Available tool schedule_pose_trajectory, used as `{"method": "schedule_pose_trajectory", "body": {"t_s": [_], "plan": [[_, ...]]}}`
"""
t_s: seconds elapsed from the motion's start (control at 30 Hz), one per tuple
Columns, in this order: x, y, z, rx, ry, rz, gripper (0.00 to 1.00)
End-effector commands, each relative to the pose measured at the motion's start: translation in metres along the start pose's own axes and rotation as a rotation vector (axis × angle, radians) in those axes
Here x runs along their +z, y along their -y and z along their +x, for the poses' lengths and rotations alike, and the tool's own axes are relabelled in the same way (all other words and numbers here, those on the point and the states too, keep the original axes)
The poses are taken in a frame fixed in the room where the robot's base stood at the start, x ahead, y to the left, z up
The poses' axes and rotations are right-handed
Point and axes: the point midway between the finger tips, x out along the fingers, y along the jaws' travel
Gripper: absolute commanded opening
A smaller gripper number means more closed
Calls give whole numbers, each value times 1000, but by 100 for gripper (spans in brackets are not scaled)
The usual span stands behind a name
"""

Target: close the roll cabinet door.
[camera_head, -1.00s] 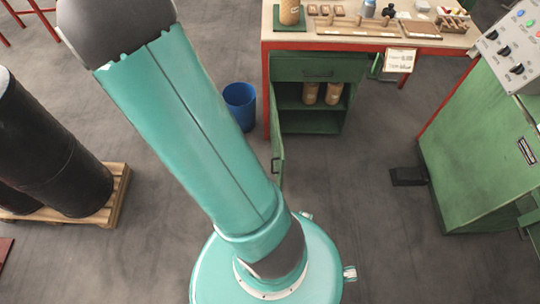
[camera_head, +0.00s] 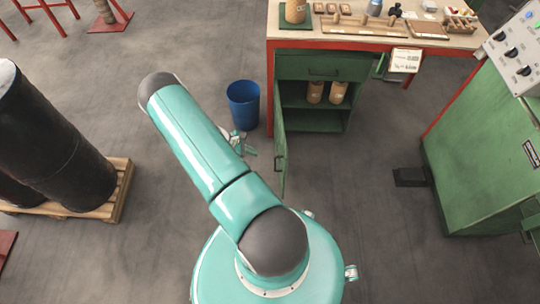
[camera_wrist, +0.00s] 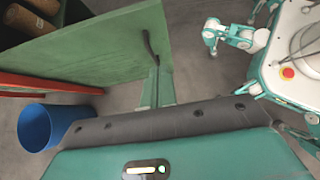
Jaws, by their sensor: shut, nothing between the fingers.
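The green roll cabinet (camera_head: 312,68) stands under the bench with its front open, and brown rolls (camera_head: 315,92) show on its shelf. Its door (camera_head: 280,150) is swung wide open on the left side, seen nearly edge-on, with a dark handle (camera_head: 277,163). In the wrist view the door's outer face (camera_wrist: 95,50) fills the upper left, with the handle (camera_wrist: 150,45) near its free edge. My gripper (camera_head: 250,152) is left of the door, on its outer side. In the wrist view my gripper (camera_wrist: 157,85) is shut, empty and close to the handle edge; I cannot tell whether it touches.
A blue bin (camera_head: 243,104) stands just left of the cabinet, close to my arm. Black cylinders on a pallet (camera_head: 122,190) are at the left. A green machine (camera_head: 475,150) with a dark pedal (camera_head: 410,177) is at the right. The floor right of the door is clear.

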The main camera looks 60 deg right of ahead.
Motion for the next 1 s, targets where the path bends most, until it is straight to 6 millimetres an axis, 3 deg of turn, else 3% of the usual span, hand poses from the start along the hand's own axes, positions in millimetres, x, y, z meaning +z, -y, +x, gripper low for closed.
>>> {"method": "schedule_pose_trajectory", "body": {"t_s": [0.17, 0.57, 0.73, 1.0], "plan": [[1, 1, 24, -3, 3, -1, 0], [1, 1, 101, -3, 2, 2, 0], [21, 1, 117, -2, 0, 2, 0], [29, 0, 125, -1, 0, 1, 0]]}}
